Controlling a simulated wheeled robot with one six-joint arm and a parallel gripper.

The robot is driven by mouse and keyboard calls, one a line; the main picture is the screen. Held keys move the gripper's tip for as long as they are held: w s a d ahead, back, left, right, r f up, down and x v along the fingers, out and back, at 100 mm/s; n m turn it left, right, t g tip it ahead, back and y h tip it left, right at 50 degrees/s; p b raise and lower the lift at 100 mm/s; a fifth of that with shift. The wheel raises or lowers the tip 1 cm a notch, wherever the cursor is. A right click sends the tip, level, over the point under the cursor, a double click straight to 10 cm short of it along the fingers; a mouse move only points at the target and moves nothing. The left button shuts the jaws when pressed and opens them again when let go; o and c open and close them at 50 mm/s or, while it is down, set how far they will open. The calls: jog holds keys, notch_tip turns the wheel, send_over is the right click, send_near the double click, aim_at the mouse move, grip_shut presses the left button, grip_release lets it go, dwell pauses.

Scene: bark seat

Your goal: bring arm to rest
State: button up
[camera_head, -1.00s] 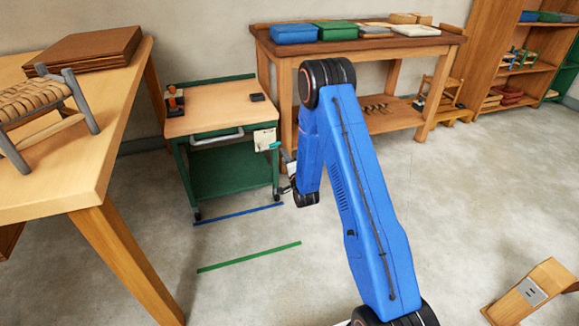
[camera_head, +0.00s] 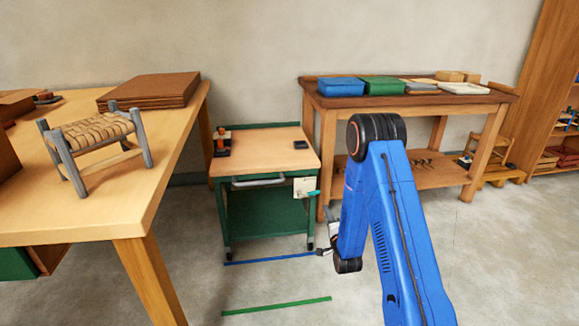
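My blue arm (camera_head: 400,235) stands in the right half of the view, its black-ringed elbow at the top. Its forearm hangs down on the left side. My gripper (camera_head: 325,250) shows only as a small dark and grey shape beside the forearm's lower end, over the floor near the cart's right front wheel. Most of it is hidden by the forearm, and its fingers cannot be made out. I see nothing held.
A green cart (camera_head: 264,150) with a wooden top stands left of my arm. A light wooden table (camera_head: 110,210) bears a woven seat stool (camera_head: 95,135). A workbench (camera_head: 420,103) stands behind my arm. Blue (camera_head: 270,259) and green (camera_head: 275,306) floor lines mark clear floor in front.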

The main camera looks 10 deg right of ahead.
notch_tip(320, 180, up, 13)
jog(key=s+n+g, duration=0.3)
jog(key=n, duration=0.1)
jog(key=s+r+n+g, duration=0.4)
jog(key=s+r, duration=0.6)
jog(key=s, duration=0.1)
jog(key=s+r+n+g, duration=0.2)
jog(key=s, duration=1.1)
jog(key=s+a+r+n+g, duration=0.1)
jog(key=s+r+n+g, duration=0.1)
jog(key=s, duration=1.1)
jog(key=s+r+n+g, duration=0.2)
jog(key=s+r+n, duration=0.1)
jog(key=s, duration=0.9)
jog(key=shift+s+a+n, duration=0.4)
jog(key=shift+n, duration=0.1)
